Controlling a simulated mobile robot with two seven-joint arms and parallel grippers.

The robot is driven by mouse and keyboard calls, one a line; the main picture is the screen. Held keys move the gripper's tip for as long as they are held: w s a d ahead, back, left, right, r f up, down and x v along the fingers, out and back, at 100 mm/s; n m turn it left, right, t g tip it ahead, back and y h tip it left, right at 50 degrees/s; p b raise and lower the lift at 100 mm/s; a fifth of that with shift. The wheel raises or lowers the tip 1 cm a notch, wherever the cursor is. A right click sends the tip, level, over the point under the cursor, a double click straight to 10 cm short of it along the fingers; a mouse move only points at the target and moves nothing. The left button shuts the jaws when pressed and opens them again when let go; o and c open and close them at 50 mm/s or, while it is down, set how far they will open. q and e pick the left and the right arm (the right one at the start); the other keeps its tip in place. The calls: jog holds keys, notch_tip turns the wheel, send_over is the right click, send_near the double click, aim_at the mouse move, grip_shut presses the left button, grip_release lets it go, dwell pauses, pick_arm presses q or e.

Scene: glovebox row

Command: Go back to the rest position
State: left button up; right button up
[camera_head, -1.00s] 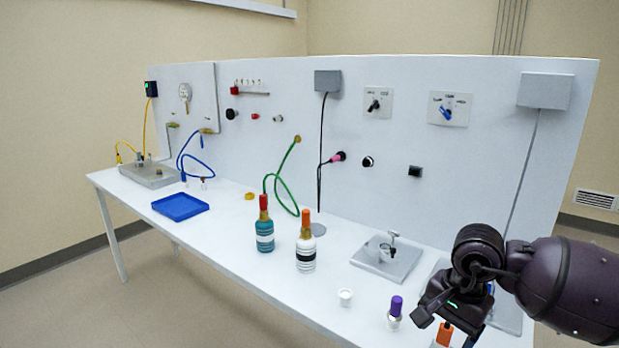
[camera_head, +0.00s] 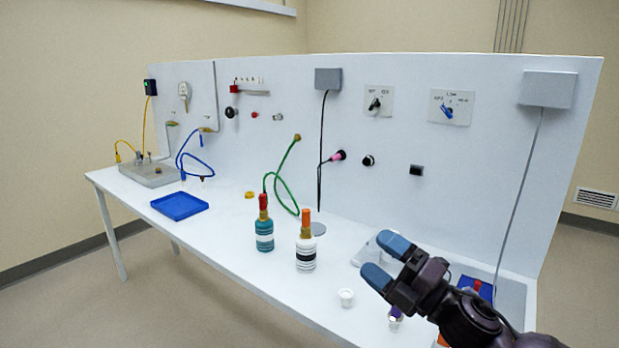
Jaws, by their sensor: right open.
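My right gripper (camera_head: 386,262) is raised over the right end of the white table. Its two blue-tipped fingers are apart with nothing between them, pointing up and left. It covers part of a small grey fixture plate (camera_head: 366,252) and most of a small purple-capped vial (camera_head: 394,322). My left gripper is not in view.
A blue tray (camera_head: 180,206) lies farther left. The upright panel (camera_head: 250,150) with knobs and hoses runs behind.

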jog(key=s+d+f+m+t+h, duration=0.1)
jog(key=s+d+f+m+h, duration=0.1)
jog(key=d+f+m+h, duration=0.35)
jog(key=s+d+f+m+h, duration=0.2)
jog(key=f+m+h, duration=0.1)
jog(key=f+m, duration=0.6)
jog(key=s+d+f+m+t+h, duration=0.1)
jog(key=s+d+f+m+h, duration=0.15)
jog(key=f+m+h, duration=0.35)
jog(key=s+d+f+m+g+h, duration=0.1)
jog(key=s+d+f+m+g, duration=0.1)
jog(key=s+f, duration=0.6)
jog(key=s+d+f+m+g+h, duration=0.1)
jog(key=s+d+f+m+g, duration=0.1)
jog(key=s+f+m, duration=0.3)
jog(key=s+d+f, duration=0.1)
jog(key=s+f, duration=0.3)
jog(key=s, duration=0.2)
jog(key=shift+d+g, duration=0.3)
